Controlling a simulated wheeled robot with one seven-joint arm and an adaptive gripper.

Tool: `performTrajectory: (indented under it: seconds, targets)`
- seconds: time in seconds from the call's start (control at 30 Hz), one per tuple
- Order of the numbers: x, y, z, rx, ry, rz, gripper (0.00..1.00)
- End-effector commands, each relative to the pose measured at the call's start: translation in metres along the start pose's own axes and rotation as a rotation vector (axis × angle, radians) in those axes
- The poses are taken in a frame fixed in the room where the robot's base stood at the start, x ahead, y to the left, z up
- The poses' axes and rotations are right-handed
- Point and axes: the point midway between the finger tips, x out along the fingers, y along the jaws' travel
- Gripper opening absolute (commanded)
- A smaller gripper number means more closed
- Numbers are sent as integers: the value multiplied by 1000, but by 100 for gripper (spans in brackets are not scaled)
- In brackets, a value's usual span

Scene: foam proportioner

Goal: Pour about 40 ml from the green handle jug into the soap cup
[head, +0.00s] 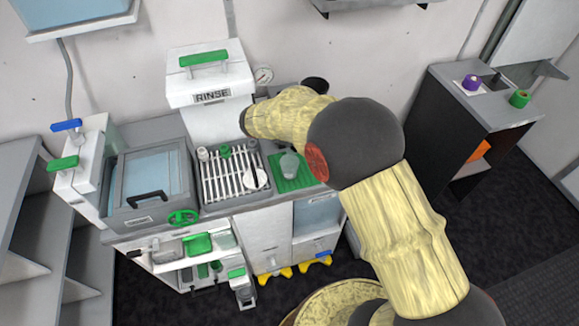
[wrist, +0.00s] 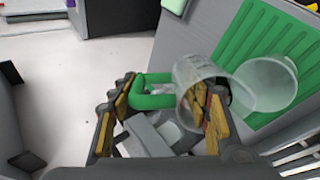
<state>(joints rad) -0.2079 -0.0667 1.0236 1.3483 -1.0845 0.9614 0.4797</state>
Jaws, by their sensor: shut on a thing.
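My gripper (wrist: 163,112) is shut on the green handle (wrist: 152,101) of a clear jug, between its yellow-padded fingers in the wrist view. The clear jug body (wrist: 190,72) is at the right finger, which shows through its wall. A clear cup (wrist: 268,84), which I take for the soap cup, stands just right of the jug on a green ribbed mat (wrist: 262,35). A clear cup on the green mat also shows in the head view (head: 289,163). Jug and cup overlap in the wrist view; I cannot tell whether they touch. No liquid or stream can be made out. My arm hides the gripper in the head view.
A slatted drain rack (head: 222,188) with small items is left of the green mat. The white RINSE box (head: 210,85) stands behind it. A grey tank (head: 147,180) is further left. A dark cabinet (head: 470,110) with purple and green containers stands at right.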

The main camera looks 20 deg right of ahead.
Motion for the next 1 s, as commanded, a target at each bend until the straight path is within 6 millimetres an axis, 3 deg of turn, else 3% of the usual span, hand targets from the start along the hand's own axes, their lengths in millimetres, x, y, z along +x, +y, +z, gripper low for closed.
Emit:
performTrajectory:
  seconds: [1.0]
  targets:
    - [-10, -4, -1, -3, -1, 209, 13]
